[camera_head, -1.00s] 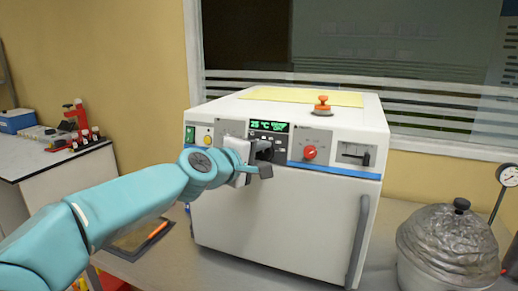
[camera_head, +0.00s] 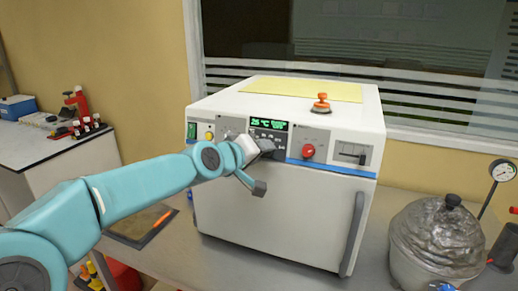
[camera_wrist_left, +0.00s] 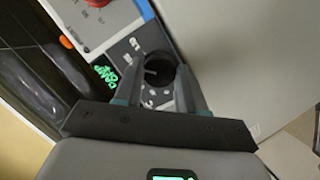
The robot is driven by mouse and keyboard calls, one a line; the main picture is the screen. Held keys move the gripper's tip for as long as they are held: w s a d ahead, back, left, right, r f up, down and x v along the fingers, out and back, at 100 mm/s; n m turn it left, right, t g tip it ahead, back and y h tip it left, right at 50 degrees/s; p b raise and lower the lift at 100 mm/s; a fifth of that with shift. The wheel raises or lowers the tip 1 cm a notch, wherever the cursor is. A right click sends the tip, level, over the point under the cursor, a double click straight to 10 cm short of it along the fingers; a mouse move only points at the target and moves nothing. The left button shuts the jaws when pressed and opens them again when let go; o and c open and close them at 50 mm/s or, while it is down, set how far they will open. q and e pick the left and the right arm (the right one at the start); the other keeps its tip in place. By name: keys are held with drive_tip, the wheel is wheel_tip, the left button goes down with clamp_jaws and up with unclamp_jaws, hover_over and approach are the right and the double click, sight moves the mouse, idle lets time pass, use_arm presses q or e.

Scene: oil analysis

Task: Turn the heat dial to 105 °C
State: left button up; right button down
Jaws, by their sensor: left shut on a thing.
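The heat dial (camera_wrist_left: 157,70) is a round black knob with a pale pointer mark, on the dark control panel in the left wrist view. My left gripper (camera_wrist_left: 156,84) has one finger on each side of it and is shut on it. In the head view the same gripper (camera_head: 262,167) is at the front of the white oven (camera_head: 270,215), just below the green display (camera_head: 268,124), and hides the dial. The display appears to read 25 °C. My right gripper is not in view.
A red knob (camera_head: 308,151) and a slider panel (camera_head: 351,153) are right of the display. An orange-topped button (camera_head: 321,103) stands on the oven. A dark tray (camera_head: 135,228) lies at left.

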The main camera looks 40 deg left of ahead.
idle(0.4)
use_arm(q)
drive_tip(key=o, duration=1.1)
drive_tip(key=shift+c, duration=0.2)
drive_tip(key=v, duration=1.6)
drive_tip(key=shift+b, duration=0.3)
drive_tip(key=shift+s, duration=0.1)
